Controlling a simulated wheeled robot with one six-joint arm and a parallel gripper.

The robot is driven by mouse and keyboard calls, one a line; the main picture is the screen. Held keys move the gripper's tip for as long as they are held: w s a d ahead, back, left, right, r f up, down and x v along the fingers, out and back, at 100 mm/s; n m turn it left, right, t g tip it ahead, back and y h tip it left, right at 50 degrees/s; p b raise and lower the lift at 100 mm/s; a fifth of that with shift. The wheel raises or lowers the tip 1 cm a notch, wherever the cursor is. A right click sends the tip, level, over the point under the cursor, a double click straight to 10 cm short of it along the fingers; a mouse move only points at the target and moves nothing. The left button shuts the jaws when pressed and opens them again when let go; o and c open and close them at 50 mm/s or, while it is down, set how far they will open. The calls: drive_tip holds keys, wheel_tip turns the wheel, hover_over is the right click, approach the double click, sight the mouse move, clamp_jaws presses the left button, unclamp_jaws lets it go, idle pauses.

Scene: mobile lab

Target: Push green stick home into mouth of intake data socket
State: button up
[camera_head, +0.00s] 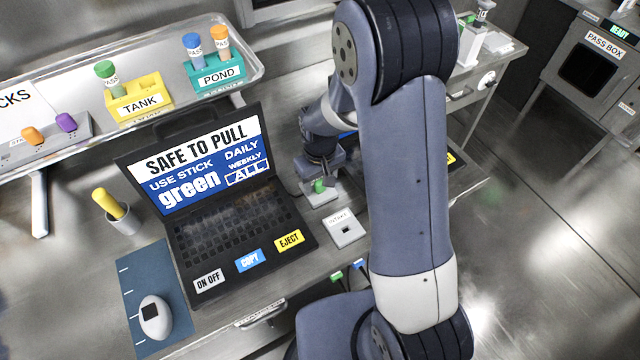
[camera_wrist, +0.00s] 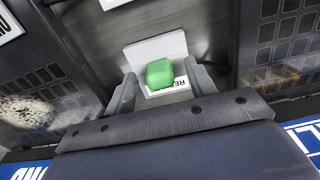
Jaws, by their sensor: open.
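The green stick (camera_head: 319,186) stands in a small white block (camera_head: 322,197) on the bench, right of the laptop. In the wrist view, the green stick (camera_wrist: 159,73) lies between the two fingers of my gripper (camera_wrist: 164,84), above a partly covered label on the white block (camera_wrist: 155,48). My gripper (camera_head: 320,172) is open around the stick, pointing down; I cannot tell whether a finger touches it. The intake data socket (camera_head: 343,228) is a white block labelled INTAKE, closer to the bench's front edge. Its dark mouth shows and looks empty.
The open laptop (camera_head: 240,225) reads "SAFE TO PULL" and "USE STICK green". A second device behind my arm is mostly hidden. A yellow-handled item in a cup (camera_head: 122,220), a mouse (camera_head: 155,316) on a blue mat and a rack shelf (camera_head: 215,35) stand left.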

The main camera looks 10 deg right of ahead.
drive_tip(key=shift+f, duration=0.1)
drive_tip(key=shift+c, duration=0.5)
drive_tip(key=c, duration=0.9)
drive_tip(key=shift+c, duration=0.2)
